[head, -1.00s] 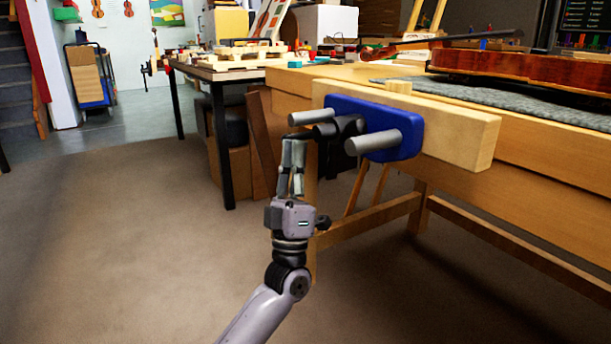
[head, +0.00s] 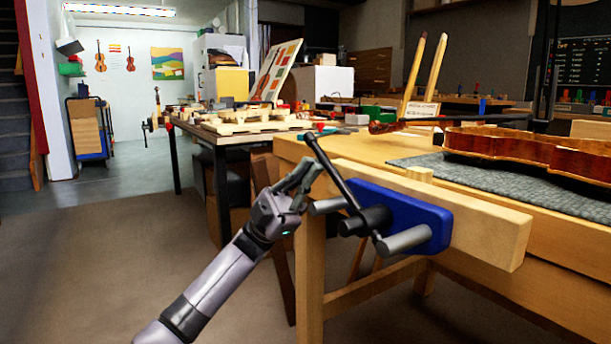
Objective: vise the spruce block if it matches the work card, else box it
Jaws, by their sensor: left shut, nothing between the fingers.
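The vise (head: 405,215) is on the front of the workbench, with a blue plate, grey rods and a pale wooden jaw (head: 480,222). Its black handle bar (head: 335,170) slants from upper left to lower right. A small pale wood piece (head: 419,173) sticks up between the jaw and the bench; I cannot tell if it is the spruce block. A small white card (head: 421,109) stands on the bench, its print too small to read. My left gripper (head: 311,172) is shut and empty, beside the handle bar; contact is unclear. My right gripper is out of view.
A violin body (head: 535,143) lies on a grey mat (head: 455,178) on the workbench (head: 350,147). Behind stands a dark-legged table (head: 220,131) with wooden parts. A green box (head: 384,112) is farther back. The floor at left is clear.

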